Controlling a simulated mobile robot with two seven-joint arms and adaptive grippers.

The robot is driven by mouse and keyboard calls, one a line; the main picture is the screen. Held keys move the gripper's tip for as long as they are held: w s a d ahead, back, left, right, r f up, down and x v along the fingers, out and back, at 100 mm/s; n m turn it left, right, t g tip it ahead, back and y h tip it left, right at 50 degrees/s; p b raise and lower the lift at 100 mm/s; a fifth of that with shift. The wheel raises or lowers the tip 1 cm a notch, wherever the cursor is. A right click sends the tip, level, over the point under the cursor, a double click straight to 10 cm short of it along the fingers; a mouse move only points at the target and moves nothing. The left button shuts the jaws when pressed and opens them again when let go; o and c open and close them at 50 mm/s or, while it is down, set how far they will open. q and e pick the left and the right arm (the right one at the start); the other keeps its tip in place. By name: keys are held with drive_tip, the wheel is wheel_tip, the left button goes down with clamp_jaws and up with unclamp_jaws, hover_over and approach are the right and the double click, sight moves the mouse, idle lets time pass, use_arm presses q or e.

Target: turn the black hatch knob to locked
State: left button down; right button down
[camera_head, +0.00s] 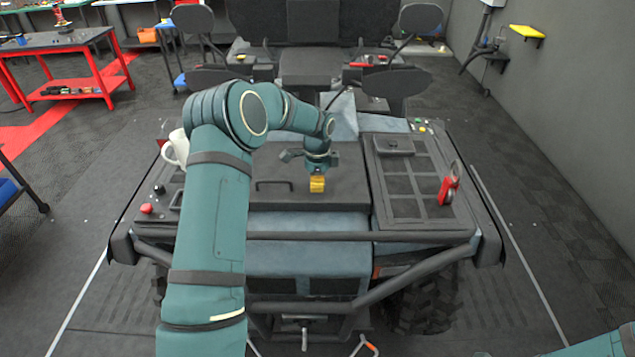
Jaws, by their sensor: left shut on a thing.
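My left gripper (318,168) points down over the dark hatch lid (340,195) in the middle of the vehicle. A small black knob (160,190) stands on the left side panel, apart from the gripper. I cannot tell whether it is the hatch knob; part of the lid is hidden behind my left arm and gripper. Part of my right arm shows at the bottom right corner; its gripper is out of view.
A red button (147,208) and a white mug (177,150) are on the left side. A red clamp-like item (448,186) stands on the right panel (415,200). A tubular bumper (360,237) crosses the front. A red workbench (65,45) stands far left.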

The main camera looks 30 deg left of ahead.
use_arm(q)
drive_tip(key=shift+s+f, duration=0.1)
drive_tip(key=c, duration=1)
unclamp_jaws()
drive_tip(key=shift+o, duration=0.2)
wheel_tip(320, 180, up, 12)
